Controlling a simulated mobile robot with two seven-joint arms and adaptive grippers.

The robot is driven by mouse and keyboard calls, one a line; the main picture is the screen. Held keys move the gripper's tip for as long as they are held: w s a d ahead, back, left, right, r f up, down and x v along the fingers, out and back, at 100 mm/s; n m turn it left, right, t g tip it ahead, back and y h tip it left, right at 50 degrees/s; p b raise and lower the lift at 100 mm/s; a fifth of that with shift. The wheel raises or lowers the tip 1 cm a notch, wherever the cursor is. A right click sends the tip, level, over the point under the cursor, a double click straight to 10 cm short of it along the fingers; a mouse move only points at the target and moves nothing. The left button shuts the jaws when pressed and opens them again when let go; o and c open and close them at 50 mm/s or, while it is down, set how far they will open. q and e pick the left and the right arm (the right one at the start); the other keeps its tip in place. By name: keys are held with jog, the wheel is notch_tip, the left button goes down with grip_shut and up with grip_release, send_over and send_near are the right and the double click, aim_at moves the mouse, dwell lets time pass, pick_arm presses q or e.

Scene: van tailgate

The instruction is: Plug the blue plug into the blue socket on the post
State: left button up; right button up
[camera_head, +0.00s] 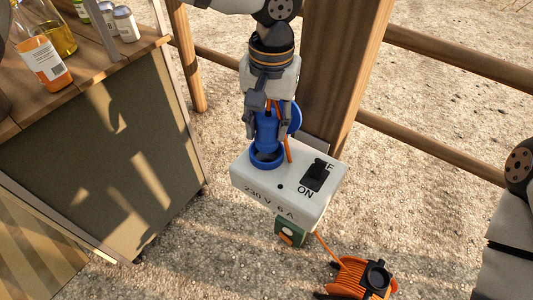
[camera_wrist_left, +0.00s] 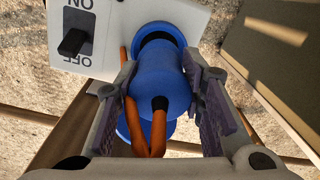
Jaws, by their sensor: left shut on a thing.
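The blue plug (camera_head: 266,130) is held in my left gripper (camera_head: 267,118), whose fingers are closed on its two sides. It points down at the blue socket (camera_head: 267,160) on top of the white box at the post (camera_head: 340,70). In the left wrist view the plug (camera_wrist_left: 160,85) lies between the gripper's fingers (camera_wrist_left: 165,100), and part of the socket's dark opening shows beyond it, inside the blue rim (camera_wrist_left: 158,28). The plug's front end is at the socket's mouth; how deep it sits I cannot tell. My right gripper is out of view.
The white box (camera_head: 270,194) has a black ON/OFF switch (camera_head: 318,175). A blue round lid (camera_head: 294,118) stands behind the plug. An orange cable (camera_wrist_left: 158,130) hangs beside it. An orange cable reel (camera_head: 360,280) lies on the gravel. A counter with bottles (camera_head: 42,62) stands left.

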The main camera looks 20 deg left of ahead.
pick_arm(q)
jog(key=shift+f, duration=1.65)
jog(key=o, duration=1.3)
jog(key=shift+o, duration=0.2)
jog(key=r, duration=1.2)
jog(key=shift+d, duration=0.2)
